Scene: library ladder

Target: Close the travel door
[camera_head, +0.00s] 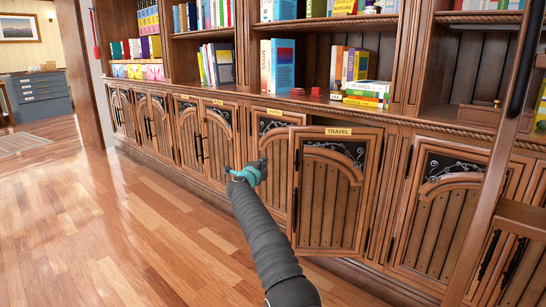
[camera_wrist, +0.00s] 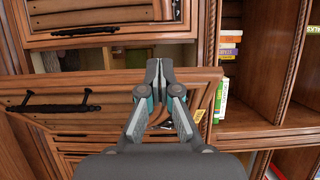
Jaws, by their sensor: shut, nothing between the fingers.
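The travel door (camera_head: 331,205) is a carved wooden cabinet door with a yellow TRAVEL label (camera_head: 338,131) along its top. It stands ajar, swung out from the cabinet front, with its free edge at the left and a dark handle (camera_head: 294,212) there. My gripper (camera_head: 262,160) is to the left of the door's free edge, near its upper part. In the wrist view my gripper (camera_wrist: 158,66) is shut and empty, and its fingers lie across a wooden door (camera_wrist: 30,88) with a dark handle. I cannot tell whether they touch it.
Neighbouring cabinet doors (camera_head: 222,140) line the wall at the left, and another (camera_head: 440,210) stands to the right. Bookshelves with books (camera_head: 277,66) are above. A wooden ladder (camera_head: 490,170) stands at the right. The wooden floor (camera_head: 120,220) at the left is clear.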

